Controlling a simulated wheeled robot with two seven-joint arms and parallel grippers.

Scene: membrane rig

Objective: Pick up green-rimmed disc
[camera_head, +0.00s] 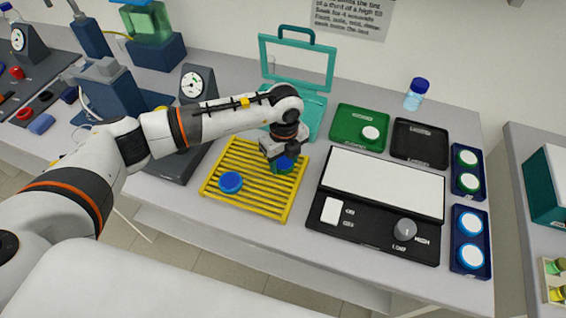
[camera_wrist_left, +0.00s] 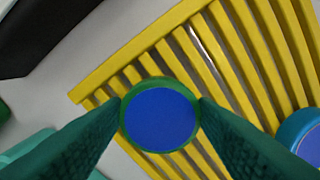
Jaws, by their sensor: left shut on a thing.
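The green-rimmed disc (camera_wrist_left: 160,119) has a blue face and sits between my left gripper's fingertips in the left wrist view, with a finger touching each side of its rim. It also shows under the gripper in the head view (camera_head: 285,164), partly hidden by the jaws. My left gripper (camera_head: 284,160) points down over the back right part of the yellow slatted rack (camera_head: 258,209). I cannot tell whether the disc touches the slats or is just above them. My right gripper is not in view.
A blue-rimmed disc (camera_head: 231,182) lies on the rack to the left. A black heater panel (camera_head: 376,236) with a knob is at the right. A green tray (camera_head: 360,127) with a white disc and an empty black tray (camera_head: 420,144) stand behind. A teal open-lidded case (camera_head: 297,60) is at the back.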

